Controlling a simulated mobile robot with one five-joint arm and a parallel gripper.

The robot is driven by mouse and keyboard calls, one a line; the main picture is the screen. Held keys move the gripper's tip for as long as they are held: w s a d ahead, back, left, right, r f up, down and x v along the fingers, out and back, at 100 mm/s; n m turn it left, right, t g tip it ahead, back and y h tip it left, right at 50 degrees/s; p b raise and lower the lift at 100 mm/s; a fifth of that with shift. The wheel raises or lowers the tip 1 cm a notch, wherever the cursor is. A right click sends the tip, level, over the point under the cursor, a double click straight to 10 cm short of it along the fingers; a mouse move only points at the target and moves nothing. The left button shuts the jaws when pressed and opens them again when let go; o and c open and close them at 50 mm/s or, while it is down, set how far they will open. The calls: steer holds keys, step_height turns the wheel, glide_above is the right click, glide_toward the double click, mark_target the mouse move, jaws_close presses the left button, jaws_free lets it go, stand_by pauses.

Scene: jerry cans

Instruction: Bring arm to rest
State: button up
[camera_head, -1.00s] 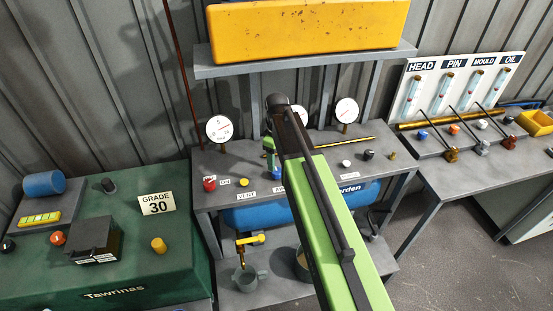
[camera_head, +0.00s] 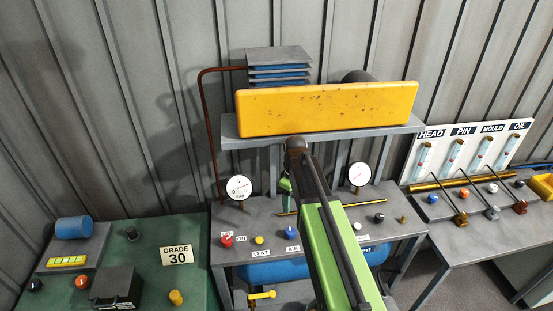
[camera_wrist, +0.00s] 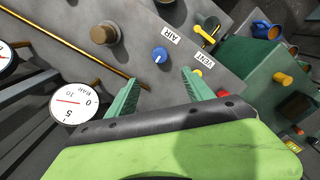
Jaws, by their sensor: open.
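My green arm reaches forward over the middle bench in the head view. My gripper (camera_head: 287,188) is near the back of that bench, mostly hidden behind the arm's end. In the wrist view my gripper (camera_wrist: 157,92) shows two green fingers set wide apart, with nothing between them. Beyond the fingers are the grey panel and a blue knob (camera_wrist: 160,55) beside the AIR label. The fingers appear apart from the knob.
A green machine (camera_head: 150,260) is at left. A lever rack (camera_head: 475,205) is at right.

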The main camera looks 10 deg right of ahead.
steer(key=s+a+f+m+b, duration=0.1)
steer(key=s+f+m+b, duration=0.8)
steer(key=s+f+b, duration=0.5)
steer(key=shift+f, duration=0.2)
